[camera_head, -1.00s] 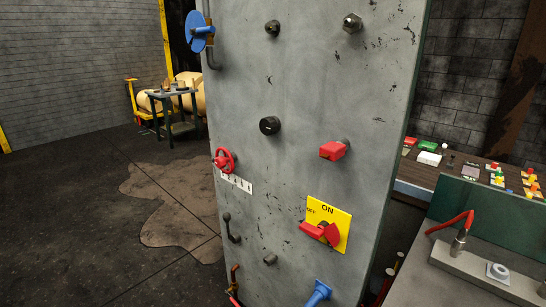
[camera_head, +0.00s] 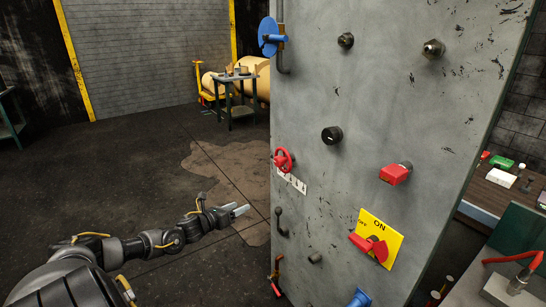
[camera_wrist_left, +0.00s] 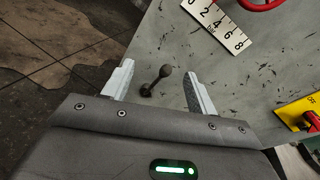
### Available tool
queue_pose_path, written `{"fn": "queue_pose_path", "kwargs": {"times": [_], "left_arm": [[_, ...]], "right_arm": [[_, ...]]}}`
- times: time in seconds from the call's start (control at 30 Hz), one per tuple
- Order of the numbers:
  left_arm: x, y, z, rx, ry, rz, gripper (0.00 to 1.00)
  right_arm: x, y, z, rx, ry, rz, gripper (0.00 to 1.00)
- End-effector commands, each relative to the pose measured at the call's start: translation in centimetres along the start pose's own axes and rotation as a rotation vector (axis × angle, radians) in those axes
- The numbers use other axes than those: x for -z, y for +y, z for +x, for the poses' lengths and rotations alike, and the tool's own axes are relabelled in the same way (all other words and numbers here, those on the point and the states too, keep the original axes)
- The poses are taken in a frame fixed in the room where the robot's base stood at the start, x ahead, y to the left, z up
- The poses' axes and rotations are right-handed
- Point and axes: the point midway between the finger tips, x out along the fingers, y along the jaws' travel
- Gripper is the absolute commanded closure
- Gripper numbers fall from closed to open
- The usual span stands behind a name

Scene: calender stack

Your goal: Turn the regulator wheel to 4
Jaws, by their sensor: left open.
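The red regulator wheel (camera_head: 284,160) is mounted on the left part of the grey panel in the head view. A white scale plate (camera_head: 291,180) sits just below it. In the left wrist view the scale plate (camera_wrist_left: 217,22) shows the digits 2, 4, 6 and 8, and only the lower edge of the red wheel (camera_wrist_left: 262,4) shows. My left gripper (camera_head: 240,209) is open and empty, to the left of the panel and lower than the wheel. In the wrist view its fingers (camera_wrist_left: 156,85) appear either side of a dark lever. My right gripper is not in view.
The dark lever (camera_head: 280,222) is below the wheel. A yellow plate (camera_head: 393,240) with a red ON/OFF switch, a red knob (camera_head: 396,173), a black dial (camera_head: 332,135) and a blue valve wheel (camera_head: 268,36) are on the panel. The floor left of the panel is mostly clear.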

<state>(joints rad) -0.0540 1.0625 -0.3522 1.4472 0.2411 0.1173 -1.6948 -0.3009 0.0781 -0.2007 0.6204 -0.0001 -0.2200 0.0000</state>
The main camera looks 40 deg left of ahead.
Motion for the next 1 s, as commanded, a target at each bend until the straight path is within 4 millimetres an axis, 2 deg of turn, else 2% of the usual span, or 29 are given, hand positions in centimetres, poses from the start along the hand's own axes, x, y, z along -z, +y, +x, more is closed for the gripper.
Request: {"fn": "queue_pose_path", "kwargs": {"times": [0.03,0.1,0.2,0.3,0.5,0.67,1.0], "left_arm": [[-4.2,-2.3,0.1,0.064,-0.025,0.143,0.42],[-8.2,-5.0,0.1,0.137,-0.064,0.323,0.42],[-11.8,-8.0,-0.3,0.207,-0.107,0.507,0.42],[-13.5,-9.5,-0.6,0.242,-0.134,0.605,0.42],[-14.0,-10.1,-0.6,0.254,-0.146,0.641,0.42],[-14.2,-10.2,0.2,0.249,-0.149,0.638,0.42],[-14.8,-11.8,5.1,0.250,-0.149,0.633,0.42]], "right_arm": [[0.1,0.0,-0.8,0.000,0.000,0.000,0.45],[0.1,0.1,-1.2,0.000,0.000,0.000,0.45],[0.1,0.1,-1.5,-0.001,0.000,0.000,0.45],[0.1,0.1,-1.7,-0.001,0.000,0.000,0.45],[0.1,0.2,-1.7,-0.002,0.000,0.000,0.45],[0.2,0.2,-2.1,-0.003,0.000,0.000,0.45],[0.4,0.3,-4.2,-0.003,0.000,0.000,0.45]]}}
